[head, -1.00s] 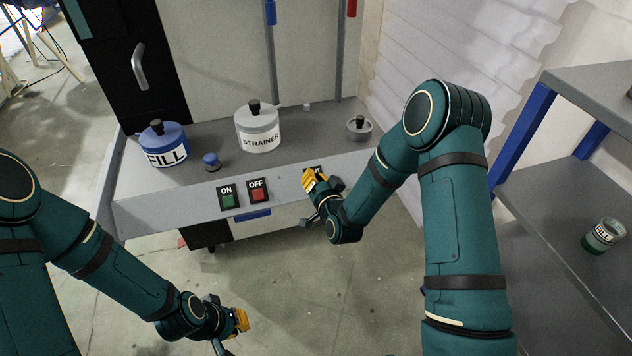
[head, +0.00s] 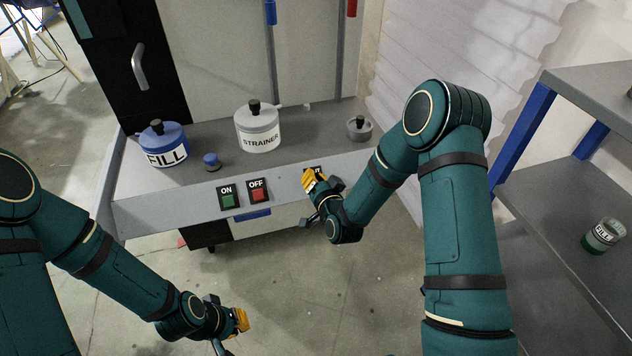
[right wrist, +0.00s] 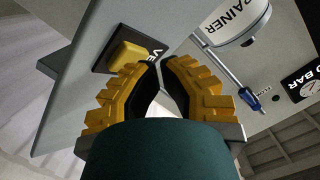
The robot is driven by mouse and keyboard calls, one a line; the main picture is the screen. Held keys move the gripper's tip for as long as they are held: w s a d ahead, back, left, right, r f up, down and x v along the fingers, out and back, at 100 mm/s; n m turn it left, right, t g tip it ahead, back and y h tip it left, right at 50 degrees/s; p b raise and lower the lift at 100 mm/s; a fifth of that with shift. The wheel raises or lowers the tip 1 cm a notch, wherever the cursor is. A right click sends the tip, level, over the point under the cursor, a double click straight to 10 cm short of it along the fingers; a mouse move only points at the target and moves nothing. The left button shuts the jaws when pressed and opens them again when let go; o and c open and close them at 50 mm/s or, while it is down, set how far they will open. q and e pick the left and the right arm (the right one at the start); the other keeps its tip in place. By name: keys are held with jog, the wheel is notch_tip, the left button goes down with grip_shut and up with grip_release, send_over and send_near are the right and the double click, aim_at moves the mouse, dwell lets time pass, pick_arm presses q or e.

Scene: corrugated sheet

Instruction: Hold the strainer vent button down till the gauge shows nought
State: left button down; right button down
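The strainer (head: 258,127) is a light grey pot with a black knob and a STRAINER label, on the grey machine top; it shows partly in the right wrist view (right wrist: 236,22). The yellow vent button (right wrist: 128,54) sits on the front panel beside a partly hidden label reading "VE". My right gripper (right wrist: 160,62) has its yellow fingertips nearly together, close to the button; contact cannot be told. The gauge (right wrist: 306,86) is at the right edge of the right wrist view, with "BAR" legible and its needle too small to read. My left gripper (head: 240,320) hangs low, away from the panel.
The green ON button (head: 228,200) and red OFF button (head: 258,195) are left of my right gripper. A blue FILL pot (head: 164,138), blue knob (head: 211,161) and small grey pot (head: 359,127) stand on top.

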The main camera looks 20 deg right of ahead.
jog(key=shift+s, duration=0.1)
dwell(0.3)
jog(key=shift+s+r, duration=0.5)
jog(key=shift+r, duration=0.05)
jog(key=shift+r, duration=0.1)
jog(key=s+r, duration=0.1)
jog(key=s+r+p, duration=0.1)
jog(key=s+r, duration=0.1)
jog(key=shift+s+d+r, duration=0.1)
jog(key=shift+s+r, duration=0.1)
jog(key=shift+s, duration=0.05)
jog(key=shift+f, duration=0.1)
dwell(0.5)
jog(key=s+a+f+n+g+y, duration=0.1)
jog(key=s+a+f+n+g, duration=0.1)
jog(key=s+f+g, duration=0.5)
jog(key=s+a+f+n+g+y, duration=0.1)
jog(key=s+a+f+n+g, duration=0.2)
jog(key=s+f+g, duration=0.4)
jog(key=s+a+f, duration=0.1)
jog(key=s+f, duration=0.1)
jog(key=s, duration=0.7)
jog(key=shift+s+f+g, duration=0.15)
jog(key=shift+s+g, duration=0.2)
jog(key=shift+g, duration=0.05)
